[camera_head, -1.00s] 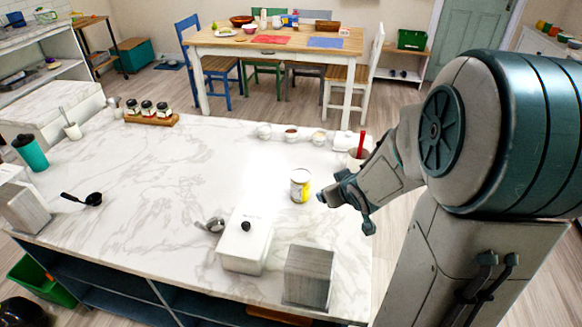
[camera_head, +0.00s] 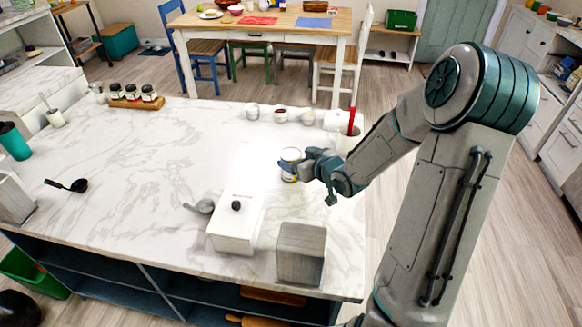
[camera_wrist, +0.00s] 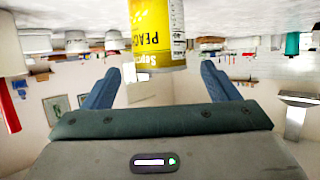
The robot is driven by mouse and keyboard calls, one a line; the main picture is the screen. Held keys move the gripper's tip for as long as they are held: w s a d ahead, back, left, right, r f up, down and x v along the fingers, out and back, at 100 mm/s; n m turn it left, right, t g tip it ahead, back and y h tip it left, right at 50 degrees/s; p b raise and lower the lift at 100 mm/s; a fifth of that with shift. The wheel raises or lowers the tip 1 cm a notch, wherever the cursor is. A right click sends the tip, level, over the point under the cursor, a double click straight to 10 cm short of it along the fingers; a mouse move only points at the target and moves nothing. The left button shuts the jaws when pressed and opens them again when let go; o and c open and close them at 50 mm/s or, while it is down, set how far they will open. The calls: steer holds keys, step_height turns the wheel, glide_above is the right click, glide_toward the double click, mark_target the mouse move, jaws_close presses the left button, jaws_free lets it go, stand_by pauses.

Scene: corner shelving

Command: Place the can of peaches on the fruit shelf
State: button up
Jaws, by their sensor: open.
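The can of peaches (camera_head: 290,156) stands upright on the marble counter (camera_head: 150,165) near its right side. In the wrist view the picture is upside down, and the yellow can (camera_wrist: 158,30) shows part of the word "PEACH". My gripper (camera_head: 311,178) is at the can's right side and hides part of it in the head view. In the wrist view its two blue fingers (camera_wrist: 161,76) are spread apart, with the can between or just beyond their tips. I see no grip on it. I cannot identify a fruit shelf in these views.
A white lidded box (camera_head: 233,225) and a grey block (camera_head: 301,255) stand in front of the can. A ladle (camera_head: 200,206) lies left. Small bowls (camera_head: 281,115) and a container with a red handle (camera_head: 351,122) stand behind.

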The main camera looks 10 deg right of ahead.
mark_target(288, 150)
steer(key=shift+f+x, duration=0.15)
steer(key=shift+x, duration=1.4)
steer(key=shift+f+x, duration=0.1)
steer(key=shift+x, duration=1.45)
steer(key=shift+s+d, duration=0.1)
steer(key=shift+c, duration=0.3)
steer(key=c, duration=1.3)
steer(key=shift+r, duration=0.1)
steer(key=shift+r, duration=0.8)
step_height(288, 150, up, 3)
steer(key=shift+f, duration=0.15)
steer(key=d+r+p, duration=0.1)
steer(key=d+r, duration=0.1)
steer(key=d, duration=0.2)
steer(key=s+d+r+p, duration=0.1)
steer(key=d+r, duration=0.1)
steer(key=d, duration=0.1)
steer(key=d+r+p, duration=0.1)
steer(key=d+r, duration=0.1)
steer(key=d, duration=0.2)
steer(key=shift+s+d+r+p, duration=0.3)
steer(key=shift+p, duration=0.05)
